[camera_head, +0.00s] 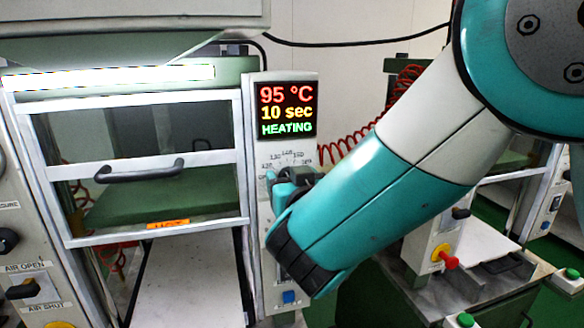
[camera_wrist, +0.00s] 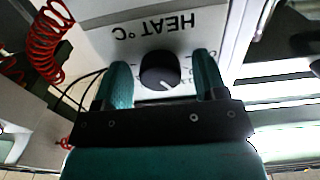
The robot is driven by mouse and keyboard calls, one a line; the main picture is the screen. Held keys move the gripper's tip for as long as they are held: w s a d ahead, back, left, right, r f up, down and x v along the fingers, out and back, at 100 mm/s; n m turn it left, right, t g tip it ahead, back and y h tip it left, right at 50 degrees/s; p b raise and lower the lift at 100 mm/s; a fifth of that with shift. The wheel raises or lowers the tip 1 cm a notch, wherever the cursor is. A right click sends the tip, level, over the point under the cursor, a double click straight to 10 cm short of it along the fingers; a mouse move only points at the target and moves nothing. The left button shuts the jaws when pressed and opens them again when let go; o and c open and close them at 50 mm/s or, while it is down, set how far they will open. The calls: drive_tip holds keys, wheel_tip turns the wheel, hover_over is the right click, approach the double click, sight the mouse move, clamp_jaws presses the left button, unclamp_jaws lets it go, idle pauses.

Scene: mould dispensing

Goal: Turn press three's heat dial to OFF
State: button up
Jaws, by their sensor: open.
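The heat dial (camera_wrist: 160,70) is a round black knob with a white pointer mark, on a pale panel lettered "HEAT °C", upside down in the wrist view. The mark points to the lower right of that picture. My gripper (camera_wrist: 160,60) is open, with one teal finger on each side of the dial; I cannot tell whether they touch it. In the head view my gripper (camera_head: 288,183) is at the panel below the display (camera_head: 287,109), which reads 95 °C, 10 sec, HEATING. There the gripper hides the dial, and only part of its scale shows. No press number is readable.
The press's guard door (camera_head: 150,165) with a black handle is left of the panel, with an orange HOT label (camera_head: 168,224) below. A blue button (camera_head: 289,297) sits low on the panel. Another press with a red knob (camera_head: 446,258) stands to the right.

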drive_tip(key=shift+c, duration=0.2)
drive_tip(key=c, duration=0.9)
drive_tip(key=shift+f+n+b, duration=0.1)
drive_tip(key=shift+n+b, duration=0.75)
drive_tip(key=shift+n, duration=0.35)
drive_tip(key=n+b, duration=0.1)
drive_tip(key=n, duration=0.2)
drive_tip(key=shift+n, duration=0.3)
drive_tip(key=n+b, duration=0.1)
drive_tip(key=n, duration=0.4)
drive_tip(key=shift+w+n, duration=0.1)
drive_tip(key=shift+n, duration=0.3)
drive_tip(key=shift+d, duration=0.1)
